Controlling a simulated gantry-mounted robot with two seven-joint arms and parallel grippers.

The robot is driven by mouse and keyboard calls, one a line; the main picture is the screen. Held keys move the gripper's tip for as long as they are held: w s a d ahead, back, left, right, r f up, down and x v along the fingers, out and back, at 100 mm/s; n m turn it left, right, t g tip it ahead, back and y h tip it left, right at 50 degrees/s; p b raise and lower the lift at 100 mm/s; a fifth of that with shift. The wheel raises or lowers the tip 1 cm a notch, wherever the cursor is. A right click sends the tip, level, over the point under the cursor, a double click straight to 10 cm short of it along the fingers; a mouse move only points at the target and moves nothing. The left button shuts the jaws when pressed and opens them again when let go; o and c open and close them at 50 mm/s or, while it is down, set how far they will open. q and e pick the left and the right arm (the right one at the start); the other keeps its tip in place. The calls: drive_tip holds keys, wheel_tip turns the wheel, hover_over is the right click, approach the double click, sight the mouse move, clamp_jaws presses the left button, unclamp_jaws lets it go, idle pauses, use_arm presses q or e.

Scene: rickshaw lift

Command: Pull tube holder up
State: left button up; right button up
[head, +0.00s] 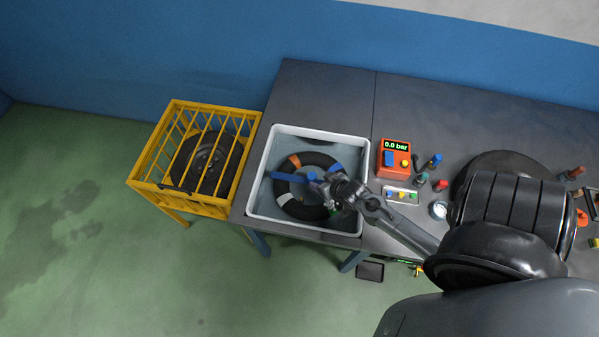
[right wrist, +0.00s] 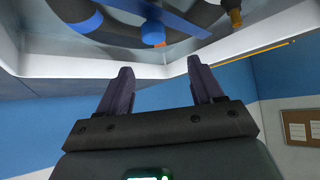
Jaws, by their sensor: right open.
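The tube holder is a blue bar (head: 287,177) lying across a black inner tube (head: 299,212) with orange, white and blue bands, inside a white water tub (head: 254,190). My right gripper (head: 326,186) is over the right part of the tub, beside the bar's right end, which it partly hides. In the right wrist view the two dark fingers (right wrist: 160,82) are apart with nothing between them. The blue bar (right wrist: 185,20) and a round blue knob (right wrist: 152,35) show beyond the fingertips. My left gripper is not in view.
A yellow cage (head: 174,105) with a black wheel (head: 207,163) stands left of the tub. On the grey table (head: 325,93) to the right are an orange pressure gauge (head: 394,158) reading 0.0 bar, a button panel (head: 400,195) and several small bottles. The table behind the tub is clear.

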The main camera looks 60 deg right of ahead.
sight(312, 175)
drive_tip(key=x, duration=0.3)
drive_tip(key=b+x, duration=0.1)
drive_tip(key=x, duration=0.2)
drive_tip(key=s+x, duration=0.1)
drive_tip(key=x, duration=0.2)
drive_tip(key=shift+w+d+f, duration=0.3)
drive_tip(key=shift+d+f, duration=0.05)
drive_tip(key=shift+f, duration=0.25)
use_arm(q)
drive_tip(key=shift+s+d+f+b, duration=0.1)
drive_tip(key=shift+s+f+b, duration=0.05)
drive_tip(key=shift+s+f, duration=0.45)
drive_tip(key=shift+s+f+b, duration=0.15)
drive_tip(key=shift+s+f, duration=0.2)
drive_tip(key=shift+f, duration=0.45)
use_arm(e)
drive_tip(key=shift+w+d+f, duration=0.2)
drive_tip(key=shift+w+f, duration=0.3)
drive_tip(key=shift+c, duration=0.3)
clamp_jaws()
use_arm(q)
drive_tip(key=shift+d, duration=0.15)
use_arm(e)
drive_tip(key=shift+r, duration=0.1)
